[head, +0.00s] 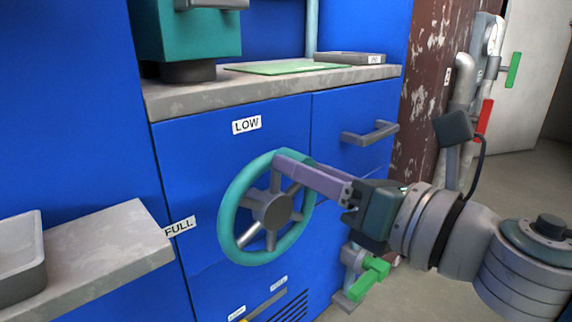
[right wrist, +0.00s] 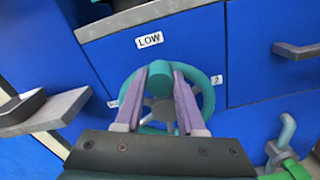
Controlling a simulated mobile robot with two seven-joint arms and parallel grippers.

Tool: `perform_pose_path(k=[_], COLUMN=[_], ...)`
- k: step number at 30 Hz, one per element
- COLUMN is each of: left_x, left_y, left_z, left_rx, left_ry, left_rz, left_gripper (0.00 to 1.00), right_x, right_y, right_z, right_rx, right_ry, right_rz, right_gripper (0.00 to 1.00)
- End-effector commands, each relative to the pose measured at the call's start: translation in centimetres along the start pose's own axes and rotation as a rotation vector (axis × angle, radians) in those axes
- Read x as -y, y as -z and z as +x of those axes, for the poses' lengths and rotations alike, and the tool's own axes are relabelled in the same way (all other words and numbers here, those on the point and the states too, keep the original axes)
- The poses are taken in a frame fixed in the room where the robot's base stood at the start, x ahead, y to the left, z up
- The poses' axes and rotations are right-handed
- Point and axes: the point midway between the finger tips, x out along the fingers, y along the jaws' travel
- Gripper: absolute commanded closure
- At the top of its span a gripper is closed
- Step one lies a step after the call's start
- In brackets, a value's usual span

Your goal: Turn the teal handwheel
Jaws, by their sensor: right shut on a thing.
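The teal handwheel (head: 231,205) with its grey hub and spokes is mounted on a blue cabinet front, below a LOW label (head: 247,125). A FULL label (head: 180,226) is to its left. My right gripper (head: 280,163) has its purple fingers on the wheel's upper right rim and is shut on it. In the right wrist view, the fingers (right wrist: 172,72) straddle the top of the handwheel rim (right wrist: 211,98). My left gripper is not in view.
A grey drawer handle (head: 369,133) is right of the wheel. A green-handled valve (head: 370,277) stands low beneath my right arm. A grey counter (head: 270,92) juts out above, and a shelf with a tray (head: 20,260) is at left.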

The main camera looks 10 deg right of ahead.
Motion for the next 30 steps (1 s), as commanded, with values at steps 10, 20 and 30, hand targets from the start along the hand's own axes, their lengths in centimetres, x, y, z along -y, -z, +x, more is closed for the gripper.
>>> perform_pose_path(k=[10,20,30], left_x=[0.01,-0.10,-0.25], left_y=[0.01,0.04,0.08], left_z=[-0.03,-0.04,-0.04], left_rx=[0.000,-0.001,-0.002], left_ry=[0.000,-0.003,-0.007], left_rz=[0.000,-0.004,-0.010], left_gripper=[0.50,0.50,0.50], right_x=[-0.97,-1.05,-0.99], right_y=[0.19,0.25,0.27], right_z=[0.04,0.04,0.03], right_rx=[0.002,0.001,0.000], right_ry=[-0.004,-0.004,-0.003], right_rz=[-0.110,-0.126,-0.124], right_gripper=[1.00,1.00,0.40])
